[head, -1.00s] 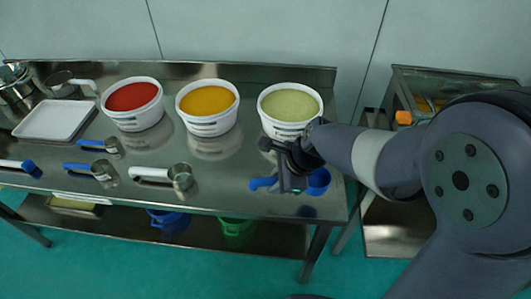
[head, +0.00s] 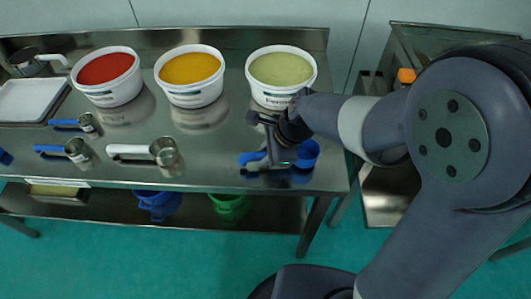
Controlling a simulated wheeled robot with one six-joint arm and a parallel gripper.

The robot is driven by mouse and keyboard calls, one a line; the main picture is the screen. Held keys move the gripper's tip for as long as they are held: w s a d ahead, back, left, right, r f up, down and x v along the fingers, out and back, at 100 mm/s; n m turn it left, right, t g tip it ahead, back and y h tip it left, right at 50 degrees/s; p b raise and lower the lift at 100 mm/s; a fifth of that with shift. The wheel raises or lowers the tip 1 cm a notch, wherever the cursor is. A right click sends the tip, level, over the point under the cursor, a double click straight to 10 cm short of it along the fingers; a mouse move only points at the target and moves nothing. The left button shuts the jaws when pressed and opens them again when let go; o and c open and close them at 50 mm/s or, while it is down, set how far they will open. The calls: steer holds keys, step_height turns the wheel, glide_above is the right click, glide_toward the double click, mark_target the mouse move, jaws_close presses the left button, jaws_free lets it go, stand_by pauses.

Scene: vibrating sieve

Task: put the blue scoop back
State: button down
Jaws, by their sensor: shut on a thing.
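The blue scoop (head: 307,153) is at the right end of the steel table, in front of the tub of pale green powder. Its round cup shows to the right of my gripper (head: 268,162) and its handle end (head: 250,159) to the left. My gripper points down and is shut on the scoop's handle. The fingers hide the middle of the handle. I cannot tell whether the scoop touches the tabletop or is held just above it.
Tubs of red (head: 106,78), yellow (head: 191,77) and pale green powder (head: 282,78) stand along the back. A white-handled scoop (head: 150,152) and blue-handled scoops (head: 67,151) lie at left. A steel stand (head: 390,205) is at right. The table front between is clear.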

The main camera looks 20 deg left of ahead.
steer(key=shift+f, duration=0.3)
stand_by(0.5)
steer(key=c, duration=0.7)
jaws_free()
steer(key=shift+r, duration=0.1)
steer(key=shift+r+p, duration=3.4)
